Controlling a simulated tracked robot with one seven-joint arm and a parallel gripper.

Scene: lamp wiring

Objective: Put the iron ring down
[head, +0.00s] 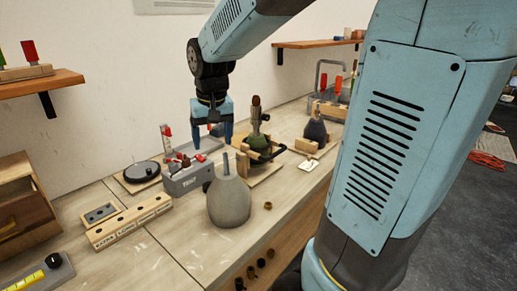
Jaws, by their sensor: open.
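My gripper (212,141) is in the head view, pointing down with its two blue fingers apart. It is above the grey box marked TEST (187,181), and I see no ring between the fingers. I cannot pick out the iron ring for sure. A dark curved band (272,155) shows at the green lamp body (256,142), right of my gripper; I cannot tell whether it is the ring. The lamp body stands upright in a wooden holder.
A grey rounded lamp body (229,201) stands at the bench front. A round black disc (142,172) and a wooden block with holes (128,221) are left. A dark lamp body (315,131) stands farther back. Bare bench (165,262) shows at the front left.

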